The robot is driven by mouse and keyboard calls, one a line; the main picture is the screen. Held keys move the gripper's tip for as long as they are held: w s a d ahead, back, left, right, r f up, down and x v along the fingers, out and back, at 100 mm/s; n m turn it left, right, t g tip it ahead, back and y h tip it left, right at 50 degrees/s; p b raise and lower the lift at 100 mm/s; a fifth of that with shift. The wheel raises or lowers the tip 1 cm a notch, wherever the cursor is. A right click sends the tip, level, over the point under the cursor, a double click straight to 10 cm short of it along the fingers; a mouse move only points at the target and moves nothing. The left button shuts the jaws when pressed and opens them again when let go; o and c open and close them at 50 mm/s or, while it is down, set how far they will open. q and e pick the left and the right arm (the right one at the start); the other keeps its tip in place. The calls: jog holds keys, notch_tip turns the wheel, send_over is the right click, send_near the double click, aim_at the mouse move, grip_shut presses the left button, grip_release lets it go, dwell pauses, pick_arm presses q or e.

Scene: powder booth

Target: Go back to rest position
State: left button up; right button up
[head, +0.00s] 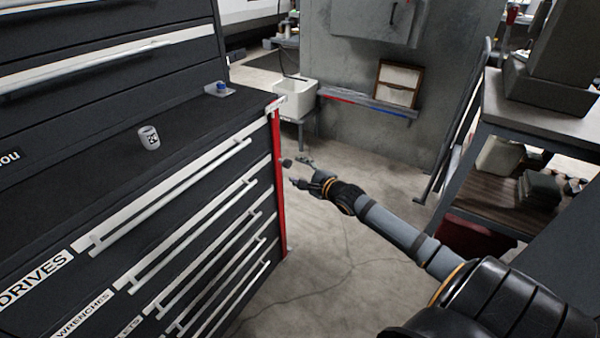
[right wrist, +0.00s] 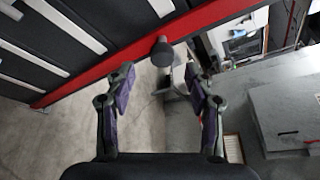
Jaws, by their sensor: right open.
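My right gripper (head: 302,172) is stretched out ahead, close to the red corner edge of the dark tool cabinet (head: 190,185). In the right wrist view the right gripper (right wrist: 160,80) is open, with its two fingers apart and nothing between them. A dark round knob (right wrist: 162,52) sticks out from the cabinet's red edge, just beyond the fingertips and apart from them; it also shows in the head view (head: 286,162). My left gripper is not in the head view.
A white sink (head: 294,99) and a grey booth wall (head: 350,65) are behind. A shelf unit (head: 520,165) stands at right. The concrete floor (head: 330,270) between is clear.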

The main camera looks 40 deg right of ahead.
jog(key=shift+s+a+r, duration=0.1)
jog(key=shift+s, duration=0.35)
